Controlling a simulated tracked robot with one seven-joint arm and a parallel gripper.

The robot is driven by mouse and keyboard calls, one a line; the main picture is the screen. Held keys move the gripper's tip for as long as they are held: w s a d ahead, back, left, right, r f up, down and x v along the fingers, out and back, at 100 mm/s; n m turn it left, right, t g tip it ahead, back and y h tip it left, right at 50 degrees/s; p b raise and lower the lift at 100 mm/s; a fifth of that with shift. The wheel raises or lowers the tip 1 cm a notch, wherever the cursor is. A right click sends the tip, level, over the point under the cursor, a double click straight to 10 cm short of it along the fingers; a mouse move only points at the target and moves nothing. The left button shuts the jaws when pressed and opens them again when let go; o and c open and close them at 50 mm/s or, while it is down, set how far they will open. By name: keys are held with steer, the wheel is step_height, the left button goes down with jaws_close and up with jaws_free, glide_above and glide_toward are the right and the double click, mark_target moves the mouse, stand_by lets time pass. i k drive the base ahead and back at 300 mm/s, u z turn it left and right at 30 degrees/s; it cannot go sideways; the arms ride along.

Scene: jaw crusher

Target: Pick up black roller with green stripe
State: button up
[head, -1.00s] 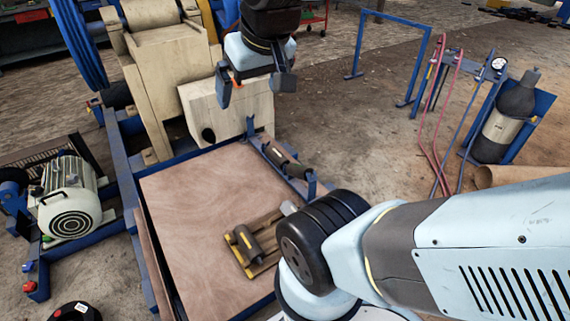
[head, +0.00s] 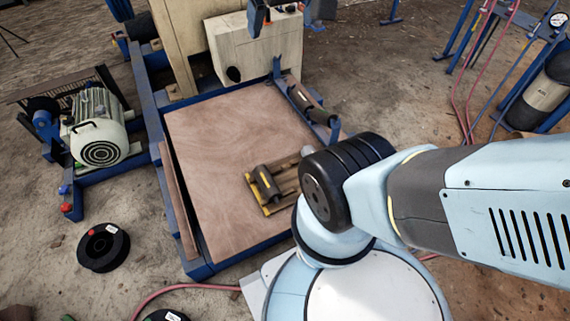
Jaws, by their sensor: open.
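A short dark roller (head: 265,183) with a yellowish band lies on a small wooden pallet (head: 287,184) on the brown plate. Another dark roller (head: 305,100) with a paler band lies along the blue frame at the plate's right edge. I cannot make out a green stripe on either.
The brown plate (head: 215,140) sits in a blue frame, its left part clear. A motor (head: 97,128) stands at left. A black spool (head: 103,247) and a red hose (head: 185,287) lie on the floor. A gas cylinder (head: 546,100) stands at right.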

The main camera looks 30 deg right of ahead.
mark_target(322, 116)
steer(key=z, duration=0.05)
steer(key=k, duration=0.5)
steer(key=u, duration=0.4)
steer(key=i, duration=0.1)
steer(key=z, duration=2.7)
steer(key=i, duration=2.9)
